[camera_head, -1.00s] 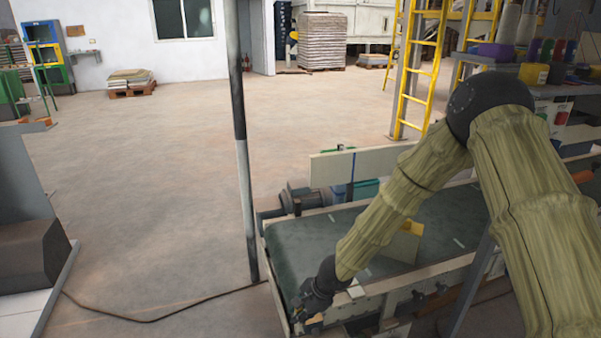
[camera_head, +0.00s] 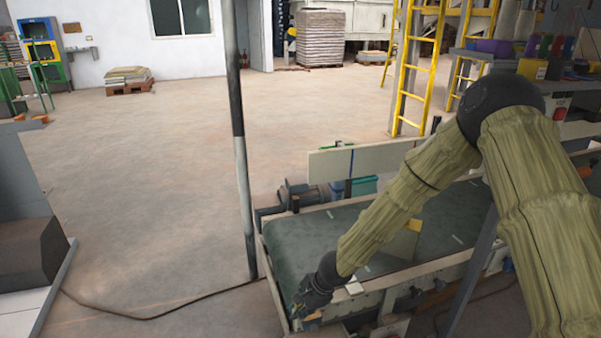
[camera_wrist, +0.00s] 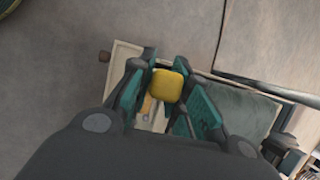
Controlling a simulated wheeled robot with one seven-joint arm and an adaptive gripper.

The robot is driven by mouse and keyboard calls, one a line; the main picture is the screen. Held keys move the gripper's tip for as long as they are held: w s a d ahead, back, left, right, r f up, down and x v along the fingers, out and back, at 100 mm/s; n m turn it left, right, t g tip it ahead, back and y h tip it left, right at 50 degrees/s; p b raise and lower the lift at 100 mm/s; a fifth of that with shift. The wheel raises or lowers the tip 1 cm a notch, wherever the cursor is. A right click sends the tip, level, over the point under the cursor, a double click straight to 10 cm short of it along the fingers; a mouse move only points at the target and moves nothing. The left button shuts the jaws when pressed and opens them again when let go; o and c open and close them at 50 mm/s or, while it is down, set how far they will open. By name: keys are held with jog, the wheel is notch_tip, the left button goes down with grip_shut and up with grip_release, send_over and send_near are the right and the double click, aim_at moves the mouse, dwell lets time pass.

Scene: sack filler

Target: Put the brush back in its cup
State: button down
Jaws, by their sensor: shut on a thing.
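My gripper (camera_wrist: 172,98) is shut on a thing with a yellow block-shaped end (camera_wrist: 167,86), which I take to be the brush. The yellow end sits between the teal fingers in the wrist view, with a narrow tan part showing below it. In the head view my gripper (camera_head: 312,298) is low at the near left end of the conveyor, with a small bit of yellow below it. The rest of the brush is hidden by the fingers and hand. I cannot make out the cup in either view.
The conveyor's dark green belt (camera_head: 330,232) runs off to the right, with a pale board (camera_head: 375,163) along its far side. A black-and-white post (camera_head: 241,170) stands left of it. A yellow ladder (camera_head: 416,75) stands behind.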

jog(key=shift+a+r+p, duration=0.3)
jog(key=shift+r+p, duration=0.4)
jog(key=shift+r, duration=0.25)
notch_tip(320, 180, up, 5)
jog(key=p, duration=0.5)
jog(key=shift+s+d+r, duration=0.1)
jog(key=shift+d+r, duration=0.05)
jog(key=shift+d, duration=0.1)
